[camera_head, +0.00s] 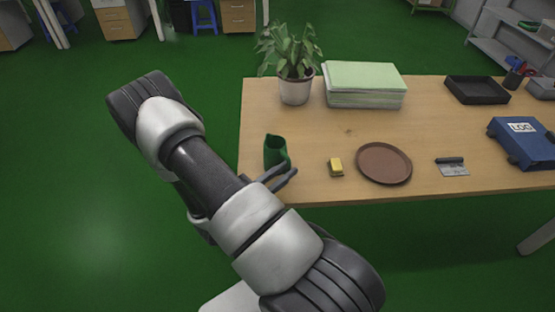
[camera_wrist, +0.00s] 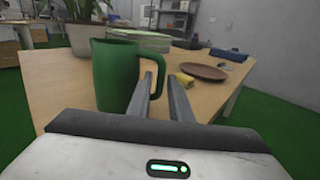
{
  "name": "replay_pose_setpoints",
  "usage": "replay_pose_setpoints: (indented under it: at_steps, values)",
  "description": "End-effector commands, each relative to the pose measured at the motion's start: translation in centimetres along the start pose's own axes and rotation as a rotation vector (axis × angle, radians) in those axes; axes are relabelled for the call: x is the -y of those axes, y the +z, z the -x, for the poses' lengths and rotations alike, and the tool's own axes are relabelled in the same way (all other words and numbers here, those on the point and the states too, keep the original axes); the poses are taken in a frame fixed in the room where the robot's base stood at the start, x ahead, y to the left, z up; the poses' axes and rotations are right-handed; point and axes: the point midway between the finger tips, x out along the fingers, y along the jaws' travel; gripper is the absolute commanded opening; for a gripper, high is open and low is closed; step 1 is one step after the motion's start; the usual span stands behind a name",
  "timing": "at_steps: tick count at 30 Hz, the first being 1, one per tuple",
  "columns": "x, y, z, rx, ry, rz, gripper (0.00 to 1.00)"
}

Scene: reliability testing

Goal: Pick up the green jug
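The green jug (camera_head: 274,150) stands upright near the left front corner of the wooden table. In the wrist view the jug (camera_wrist: 115,72) is large, left of centre, with its handle on the right. My gripper (camera_wrist: 161,78) is open, with a gap between its two fingers. The handle appears between the fingers: the left finger overlaps the handle's opening and the right finger is just outside it. Whether either finger touches the handle cannot be told. In the head view my gripper (camera_head: 287,173) is beside the jug at the table's front edge, partly hidden by my arm.
On the table (camera_head: 320,188) are a yellow sponge-like block (camera_head: 336,167), a brown round tray (camera_head: 384,163), a potted plant (camera_head: 295,90), a paper stack (camera_head: 364,98), a black tray (camera_head: 476,97) and a blue box (camera_head: 522,146). Free tabletop lies behind the jug.

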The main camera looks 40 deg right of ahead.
Motion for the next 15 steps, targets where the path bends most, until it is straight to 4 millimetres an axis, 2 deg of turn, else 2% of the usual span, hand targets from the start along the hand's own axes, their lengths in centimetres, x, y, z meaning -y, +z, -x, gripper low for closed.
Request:
replay_pose_setpoints:
  at_steps: [5, 10, 15]
  values:
    - [0.0, -0.2, -1.2, 0.000, -0.002, -0.001, 0.19]
    - [0.1, -1.0, -3.7, 0.000, -0.005, -0.001, 0.19]
    - [0.0, -0.8, -5.5, 0.000, -0.001, -0.002, 0.19]
